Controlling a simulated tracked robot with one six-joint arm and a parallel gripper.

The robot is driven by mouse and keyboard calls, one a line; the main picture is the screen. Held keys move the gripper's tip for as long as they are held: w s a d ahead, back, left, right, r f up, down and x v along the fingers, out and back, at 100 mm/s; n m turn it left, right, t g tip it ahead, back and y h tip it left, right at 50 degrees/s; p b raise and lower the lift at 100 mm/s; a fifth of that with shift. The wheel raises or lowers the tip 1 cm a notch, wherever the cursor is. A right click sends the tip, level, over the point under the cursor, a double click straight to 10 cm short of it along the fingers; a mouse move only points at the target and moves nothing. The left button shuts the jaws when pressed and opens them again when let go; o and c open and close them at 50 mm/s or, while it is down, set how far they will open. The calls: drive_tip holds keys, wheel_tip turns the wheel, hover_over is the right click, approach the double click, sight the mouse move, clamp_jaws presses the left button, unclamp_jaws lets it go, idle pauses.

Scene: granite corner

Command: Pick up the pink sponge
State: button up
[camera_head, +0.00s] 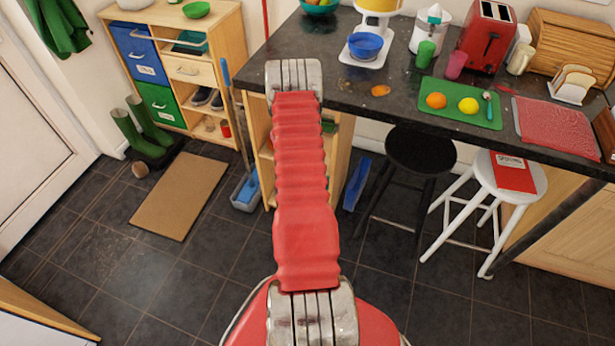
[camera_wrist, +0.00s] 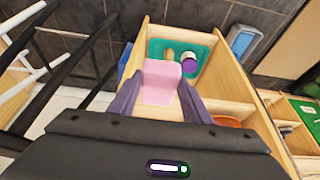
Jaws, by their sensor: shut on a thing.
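The pink sponge (camera_wrist: 162,92) is in the middle of the wrist view, a soft pink block. My gripper (camera_wrist: 160,80) has its two dark purple-grey fingers on either side of it and is shut on it. Behind the sponge is a wooden shelf unit (camera_wrist: 232,82); whether the sponge touches the shelf is hard to tell. In the head view my red arm covers the middle, and the gripper and sponge are hidden.
A green tray (camera_wrist: 208,59) with a purple-and-white item (camera_wrist: 189,63) lies beyond the sponge. Wooden walls flank the compartment. An orange bowl (camera_wrist: 228,121) is close right. A black stool (camera_head: 420,150) and white stool (camera_head: 510,185) stand under the dark counter (camera_head: 345,92).

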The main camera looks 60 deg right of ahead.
drive_tip(key=shift+s+a, duration=0.2)
drive_tip(key=shift+a, duration=1.3)
drive_tip(key=o, duration=0.4)
drive_tip(key=c, duration=0.4)
drive_tip(key=shift+o, duration=0.2)
drive_tip(key=w+a+r+n+t+y, duration=0.1)
drive_tip(key=w+a+r+n+t, duration=0.4)
drive_tip(key=w+a+r, duration=1.45)
drive_tip(key=w+a+r+n+y, duration=0.1)
drive_tip(key=a+r+n, duration=0.2)
drive_tip(key=a, duration=0.7)
drive_tip(key=w+a+r+n+y, duration=0.1)
drive_tip(key=a+r+n, duration=0.3)
drive_tip(key=a+r, duration=0.4)
drive_tip(key=w+a+r+n+g+y, duration=0.1)
drive_tip(key=w+a+r+n, duration=0.2)
drive_tip(key=a, duration=1)
wheel_tip(320, 180, up, 3)
drive_tip(key=shift+r+n, duration=0.15)
drive_tip(key=shift+n, duration=0.45)
